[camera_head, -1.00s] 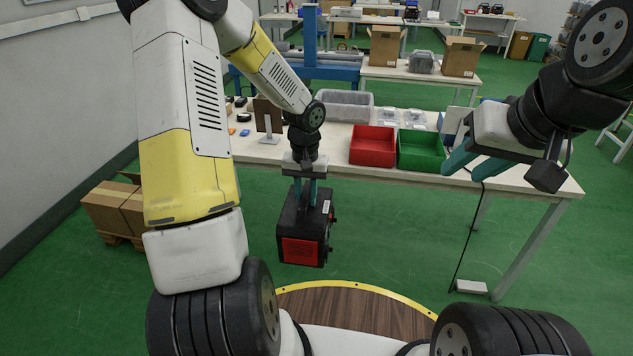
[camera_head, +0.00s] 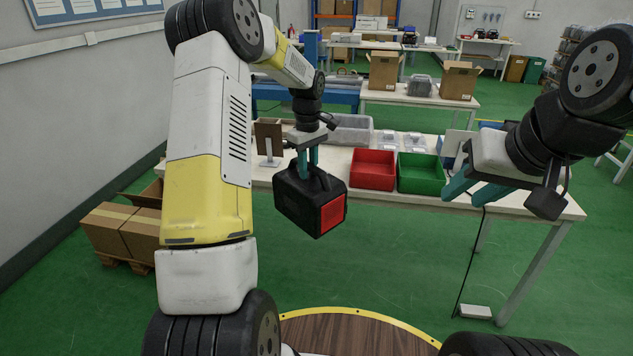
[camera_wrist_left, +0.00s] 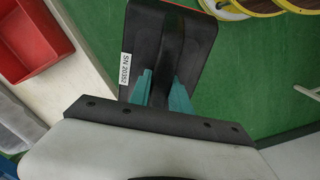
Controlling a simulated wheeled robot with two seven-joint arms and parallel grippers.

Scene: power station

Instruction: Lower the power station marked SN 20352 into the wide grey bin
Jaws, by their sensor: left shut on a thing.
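The black power station (camera_head: 310,200) with a red end face hangs from my left gripper (camera_head: 308,172), in front of the table's near edge. In the left wrist view the power station (camera_wrist_left: 185,40) carries a white label reading SN 20352. My left gripper's teal fingers (camera_wrist_left: 160,95) are shut on its top handle. The wide grey bin (camera_head: 352,129) stands on the table behind and to the right of the power station, partly hidden by my left wrist. My right gripper (camera_head: 468,190) is empty over the table's right front, its teal fingers apart.
A red bin (camera_head: 373,170) and a green bin (camera_head: 420,174) stand on the table (camera_head: 500,200) right of the power station. A brown panel on a stand (camera_head: 268,140) is at the left.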

